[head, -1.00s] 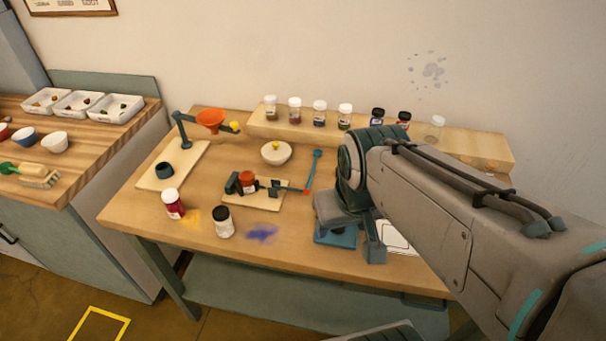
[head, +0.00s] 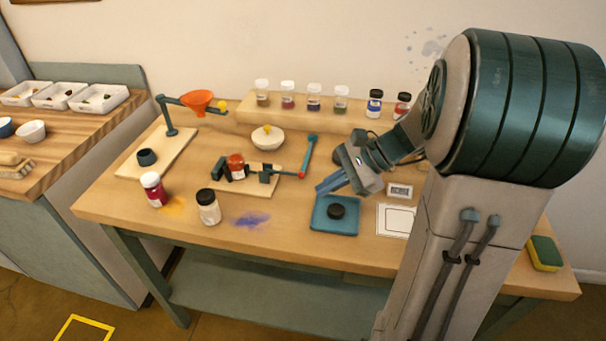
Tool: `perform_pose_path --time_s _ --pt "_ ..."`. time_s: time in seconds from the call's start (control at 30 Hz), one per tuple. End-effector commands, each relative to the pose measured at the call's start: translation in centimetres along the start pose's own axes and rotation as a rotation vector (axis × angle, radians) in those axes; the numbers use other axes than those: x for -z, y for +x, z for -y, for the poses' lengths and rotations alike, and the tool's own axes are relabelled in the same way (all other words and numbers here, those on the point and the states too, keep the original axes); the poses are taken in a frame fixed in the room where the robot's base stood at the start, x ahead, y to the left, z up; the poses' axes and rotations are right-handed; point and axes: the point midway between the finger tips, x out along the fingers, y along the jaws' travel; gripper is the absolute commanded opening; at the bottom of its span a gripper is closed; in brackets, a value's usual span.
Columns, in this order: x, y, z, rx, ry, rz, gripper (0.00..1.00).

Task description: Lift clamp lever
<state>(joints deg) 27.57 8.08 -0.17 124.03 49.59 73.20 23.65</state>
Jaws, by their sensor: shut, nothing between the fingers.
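The clamp (head: 265,177) is a dark device on a small wooden board (head: 233,188), with a red-lidded jar (head: 236,170) between its dark blocks. A thin dark lever (head: 285,173) reaches right from it to a red tip (head: 302,175), lying low and nearly level. A teal rod (head: 308,158) with a round end runs up and back from near the red tip; I cannot tell whether they are joined. My gripper (head: 322,188) is shut and empty, just right of the red tip and apart from it in the picture, pointing left and down.
A white-labelled jar (head: 208,207) and magenta jar (head: 154,190) stand at the front left. A bowl (head: 268,138) and a shelf of jars (head: 300,115) are behind. A small display (head: 399,190) stands right.

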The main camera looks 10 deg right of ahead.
Motion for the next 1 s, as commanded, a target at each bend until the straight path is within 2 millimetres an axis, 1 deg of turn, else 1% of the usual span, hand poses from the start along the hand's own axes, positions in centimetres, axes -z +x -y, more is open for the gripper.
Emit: perform_pose_path --time_s 0.03,0.1,0.23,0.3,0.37,0.47,0.57,0.67,0.9,1.0 --pt "2.6 0.5 0.6 0.054 0.088 0.046 0.0" --pt "4.7 0.2 1.7 0.125 0.191 0.108 0.0" --pt "8.0 -0.5 3.2 0.233 0.332 0.201 0.0" --pt "9.2 -0.9 3.7 0.272 0.38 0.237 0.0" --pt "9.9 -1.1 4.0 0.294 0.406 0.256 0.0" --pt "10.3 -1.2 4.3 0.313 0.428 0.273 0.0" --pt "10.1 -0.5 4.6 0.314 0.43 0.276 0.0" --pt "9.8 0.9 5.1 0.311 0.428 0.275 0.0" --pt "8.9 5.0 6.7 0.31 0.427 0.275 0.0" --pt "8.6 6.3 7.2 0.31 0.427 0.274 0.0"
